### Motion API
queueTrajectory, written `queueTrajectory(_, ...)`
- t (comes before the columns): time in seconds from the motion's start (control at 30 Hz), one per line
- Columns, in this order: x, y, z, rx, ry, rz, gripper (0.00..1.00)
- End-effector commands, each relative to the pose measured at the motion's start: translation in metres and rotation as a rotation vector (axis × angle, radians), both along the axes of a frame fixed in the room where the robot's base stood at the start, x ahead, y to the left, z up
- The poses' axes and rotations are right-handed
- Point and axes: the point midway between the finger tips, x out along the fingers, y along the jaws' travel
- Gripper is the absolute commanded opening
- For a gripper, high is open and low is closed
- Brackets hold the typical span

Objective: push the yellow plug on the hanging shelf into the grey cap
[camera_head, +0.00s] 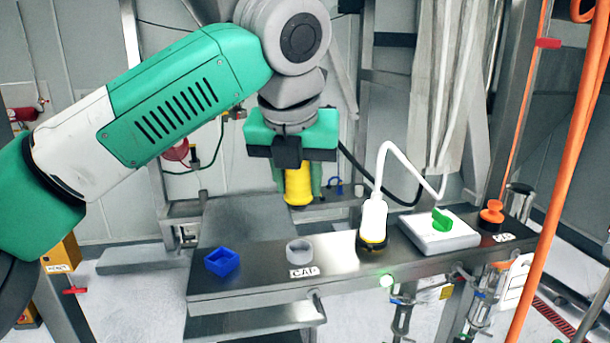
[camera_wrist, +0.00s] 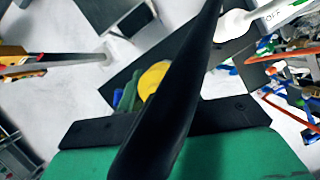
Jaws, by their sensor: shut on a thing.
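The yellow plug (camera_head: 298,186) is upright between the green fingers of my gripper (camera_head: 297,192), which is shut on it. The plug hangs above the hanging shelf (camera_head: 260,266), apart from it. The grey cap (camera_head: 299,250), a short open ring, sits on the shelf behind the CAP label, below the plug in the head view. In the wrist view the plug's round yellow end (camera_wrist: 152,78) shows beside a green finger, partly covered by a black bar. I cannot make out the cap in the wrist view.
A blue square holder (camera_head: 222,261) stands left of the cap. To the right stand a white and yellow device (camera_head: 373,222) with a white cable, a white box with a green switch (camera_head: 440,234), and an orange knob (camera_head: 491,214). An orange cable (camera_head: 556,190) hangs at the right.

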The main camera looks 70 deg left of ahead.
Motion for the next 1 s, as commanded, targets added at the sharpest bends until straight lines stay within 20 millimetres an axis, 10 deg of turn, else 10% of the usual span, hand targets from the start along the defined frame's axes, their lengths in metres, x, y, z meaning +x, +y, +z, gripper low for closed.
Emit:
queueTrajectory(0.63, 0.000, -0.001, -0.061, 0.000, 0.000, -0.001, 0.10)
queueTrajectory(1.0, 0.000, 0.000, -0.064, 0.001, -0.001, -0.001, 0.10)
